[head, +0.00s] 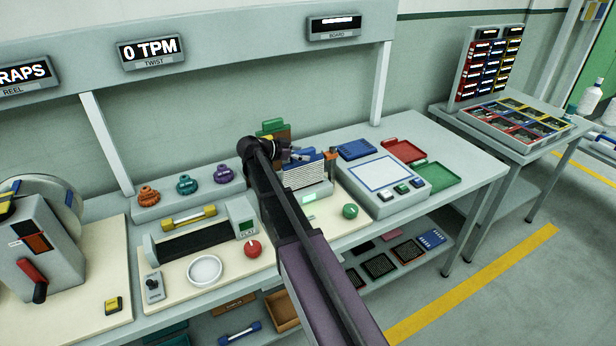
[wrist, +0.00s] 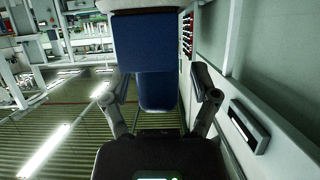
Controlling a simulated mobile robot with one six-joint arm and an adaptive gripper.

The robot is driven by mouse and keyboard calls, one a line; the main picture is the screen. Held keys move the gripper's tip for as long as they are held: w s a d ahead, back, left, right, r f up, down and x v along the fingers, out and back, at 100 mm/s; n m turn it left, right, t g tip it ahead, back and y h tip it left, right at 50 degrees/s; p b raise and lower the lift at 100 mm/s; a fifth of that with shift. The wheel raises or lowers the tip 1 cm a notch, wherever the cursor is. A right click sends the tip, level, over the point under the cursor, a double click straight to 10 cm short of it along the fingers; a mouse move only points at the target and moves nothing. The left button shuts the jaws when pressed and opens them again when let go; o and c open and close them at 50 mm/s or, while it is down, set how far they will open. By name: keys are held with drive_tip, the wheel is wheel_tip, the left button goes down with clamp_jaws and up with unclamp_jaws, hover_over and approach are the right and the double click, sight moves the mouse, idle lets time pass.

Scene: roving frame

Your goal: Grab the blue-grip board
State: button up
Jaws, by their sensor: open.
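The blue grip (head: 309,155) shows in the head view at the top of a pale ribbed rack, just right of my gripper (head: 298,156). In the wrist view a dark blue block (wrist: 146,45) and a second blue face (wrist: 157,92) below it stand between the two spread fingers of my gripper (wrist: 162,88). The fingers are apart, with a gap visible on each side of the blue. I cannot tell how deep the grip sits between them. The board under the grip is mostly hidden.
A green-grip piece (head: 273,126) stands behind my wrist and an orange piece (head: 331,156) right of the rack. A test station (head: 425,191) with a blue pad (head: 356,149), red tray (head: 404,151) and green tray (head: 432,176) lies right. Knobs and dials crowd the left bench.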

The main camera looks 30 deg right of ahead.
drive_tip(key=shift+d+f, duration=0.2)
drive_tip(key=shift+d, duration=0.2)
clamp_jaws()
idle(0.4)
